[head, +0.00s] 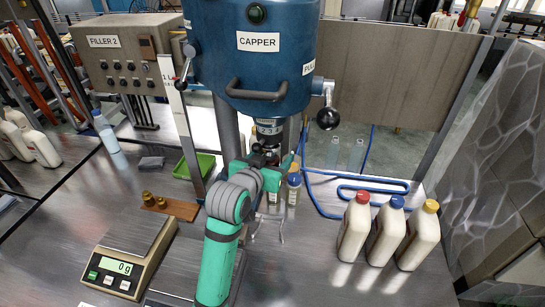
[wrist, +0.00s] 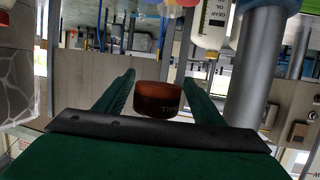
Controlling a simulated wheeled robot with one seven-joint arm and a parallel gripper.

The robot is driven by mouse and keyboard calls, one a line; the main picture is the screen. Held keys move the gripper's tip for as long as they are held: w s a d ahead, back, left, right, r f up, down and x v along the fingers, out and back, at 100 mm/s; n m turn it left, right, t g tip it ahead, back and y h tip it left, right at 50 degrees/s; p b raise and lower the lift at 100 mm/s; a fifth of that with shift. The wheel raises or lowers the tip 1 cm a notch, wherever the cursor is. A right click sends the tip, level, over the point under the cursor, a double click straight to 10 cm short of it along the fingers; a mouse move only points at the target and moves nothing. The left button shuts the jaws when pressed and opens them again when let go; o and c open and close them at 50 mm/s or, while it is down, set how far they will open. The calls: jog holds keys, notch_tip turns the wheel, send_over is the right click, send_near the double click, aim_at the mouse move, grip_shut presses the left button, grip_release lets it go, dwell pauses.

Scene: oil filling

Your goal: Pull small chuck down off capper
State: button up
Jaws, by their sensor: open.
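The blue capper (head: 256,50) hangs at the top middle of the head view. Its grey spindle (head: 268,130) points down over my arm. A short dark reddish-brown cylinder (wrist: 157,98), seemingly the small chuck, shows between the fingers in the wrist view. It has faint lettering on its side. My gripper (wrist: 152,92) is open, with a green finger on either side of the cylinder; I see gaps on both sides. In the head view my gripper is just under the spindle, largely hidden by my own wrist, so the chuck's join to the spindle is unclear.
Capped bottles (head: 292,188) stand just behind my gripper. White jugs with red, blue and yellow caps (head: 388,235) stand at right. A scale (head: 130,255), a wooden board (head: 180,209) with brass pieces and a green tray (head: 200,165) lie left. Blue hose (head: 335,178) crosses behind.

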jog(key=shift+w+d, duration=0.1)
jog(key=c, duration=0.3)
jog(key=shift+d, duration=0.25)
jog(key=c, duration=0.9)
jog(key=shift+o, duration=1.4)
jog(key=shift+s, duration=0.2)
jog(key=c, duration=0.5)
jog(key=shift+f, duration=0.2)
jog(key=shift+c, duration=0.2)
jog(key=shift+f, duration=0.1)
jog(key=shift+a+f, duration=0.1)
jog(key=shift+f, duration=1.3)
